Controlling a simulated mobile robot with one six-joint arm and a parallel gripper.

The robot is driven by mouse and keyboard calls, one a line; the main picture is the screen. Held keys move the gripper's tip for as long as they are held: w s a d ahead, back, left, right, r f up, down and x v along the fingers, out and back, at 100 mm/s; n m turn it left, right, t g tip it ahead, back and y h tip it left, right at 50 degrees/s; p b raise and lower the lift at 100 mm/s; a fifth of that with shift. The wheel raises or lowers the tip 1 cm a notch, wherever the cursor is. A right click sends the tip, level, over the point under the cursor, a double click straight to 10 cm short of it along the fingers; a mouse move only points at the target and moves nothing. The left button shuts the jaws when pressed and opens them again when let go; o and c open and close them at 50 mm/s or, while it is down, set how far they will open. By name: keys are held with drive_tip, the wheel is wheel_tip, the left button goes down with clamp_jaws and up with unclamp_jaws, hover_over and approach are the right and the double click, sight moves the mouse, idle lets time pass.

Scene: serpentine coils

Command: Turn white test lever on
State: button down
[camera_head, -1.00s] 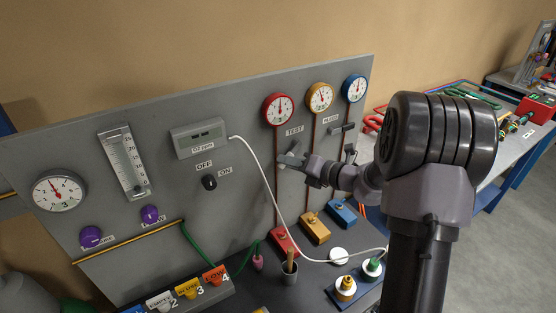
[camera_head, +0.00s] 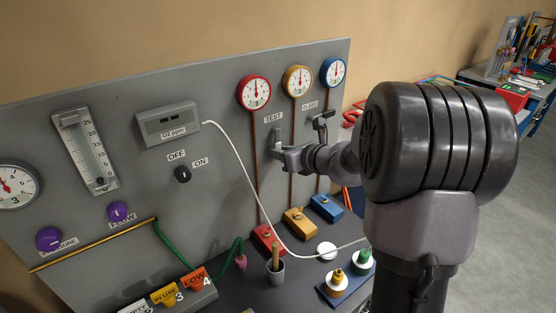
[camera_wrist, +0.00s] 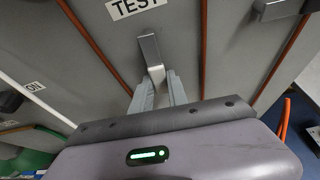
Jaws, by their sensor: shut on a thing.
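The test lever is a pale grey metal bar (camera_wrist: 149,48) on the grey panel, below the TEST label (camera_wrist: 135,6). In the head view the lever (camera_head: 277,141) sits under the red and yellow gauges. My gripper (camera_wrist: 156,84) has its two fingers closed around the lower end of the lever. In the head view my gripper (camera_head: 285,157) touches the lever from the right. The fingers and wrist hide part of the lever and its pivot.
A second lever (camera_head: 320,121) is just right, under its own label. Copper tubes run down the panel beside my gripper. A white cable (camera_head: 243,172) hangs to the left. Below stand red, yellow and blue blocks (camera_head: 300,222) and a cup (camera_head: 275,270).

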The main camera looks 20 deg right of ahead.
drive_tip(key=shift+d+n+b, duration=0.15)
drive_tip(key=shift+n+b, duration=0.15)
drive_tip(key=shift+b, duration=0.05)
idle(0.3)
drive_tip(key=c, duration=1.3)
unclamp_jaws()
drive_tip(key=p+v, duration=0.4)
drive_tip(key=v, duration=1.3)
drive_tip(key=shift+s+r, duration=0.1)
drive_tip(key=shift+s, duration=0.1)
